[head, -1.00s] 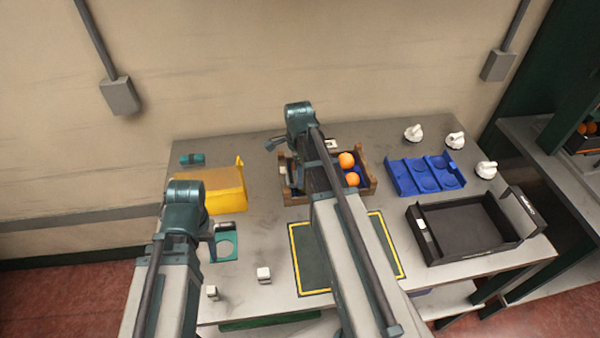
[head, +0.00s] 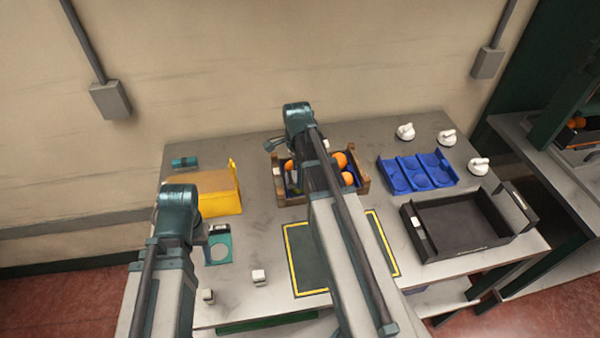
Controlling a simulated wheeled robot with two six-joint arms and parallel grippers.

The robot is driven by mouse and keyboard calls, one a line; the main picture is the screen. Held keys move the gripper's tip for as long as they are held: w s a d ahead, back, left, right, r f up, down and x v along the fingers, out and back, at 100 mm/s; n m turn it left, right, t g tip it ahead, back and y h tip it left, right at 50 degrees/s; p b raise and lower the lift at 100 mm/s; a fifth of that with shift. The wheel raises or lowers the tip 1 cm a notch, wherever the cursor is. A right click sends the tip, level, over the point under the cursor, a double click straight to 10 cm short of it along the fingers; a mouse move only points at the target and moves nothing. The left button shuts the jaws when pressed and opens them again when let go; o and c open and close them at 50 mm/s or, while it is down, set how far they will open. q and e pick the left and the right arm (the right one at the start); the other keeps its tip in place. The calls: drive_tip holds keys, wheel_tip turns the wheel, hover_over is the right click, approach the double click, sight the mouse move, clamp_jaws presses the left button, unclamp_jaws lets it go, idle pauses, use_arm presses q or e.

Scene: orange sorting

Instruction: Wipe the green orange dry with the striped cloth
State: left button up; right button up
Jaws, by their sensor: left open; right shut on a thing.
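My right gripper (head: 296,182) is over the left part of the wooden crate (head: 365,186), mostly hidden by my own wrist and forearm. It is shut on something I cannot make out. A small greenish patch (head: 294,189) shows beside it in the crate; I cannot tell whether this is the green orange. I cannot make out the striped cloth. My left gripper (head: 203,236) is open, mostly behind its wrist, near the teal plate with a round hole (head: 228,240).
Several oranges (head: 347,178) are in the crate. A blue tray (head: 420,172), white knobbed objects (head: 447,137) and a black open tray (head: 458,228) are right. A yellow bin (head: 220,203) is left.

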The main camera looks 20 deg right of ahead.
drive_tip(key=shift+w+a, duration=0.25)
drive_tip(key=shift+a, duration=0.7)
drive_tip(key=shift+d, duration=0.2)
drive_tip(key=shift+s+d, duration=0.2)
drive_tip(key=shift+d, duration=0.4)
drive_tip(key=shift+s+d, duration=0.15)
drive_tip(key=shift+d, duration=0.45)
drive_tip(key=shift+a, duration=0.1)
drive_tip(key=shift+w+a, duration=0.2)
drive_tip(key=shift+a, duration=0.45)
drive_tip(key=shift+w+a, duration=0.15)
drive_tip(key=shift+a, duration=0.5)
drive_tip(key=shift+d, duration=0.2)
drive_tip(key=shift+s+d, duration=0.2)
drive_tip(key=shift+d, duration=0.4)
drive_tip(key=shift+s+d, duration=0.15)
drive_tip(key=shift+d, duration=0.45)
drive_tip(key=shift+a, duration=0.1)
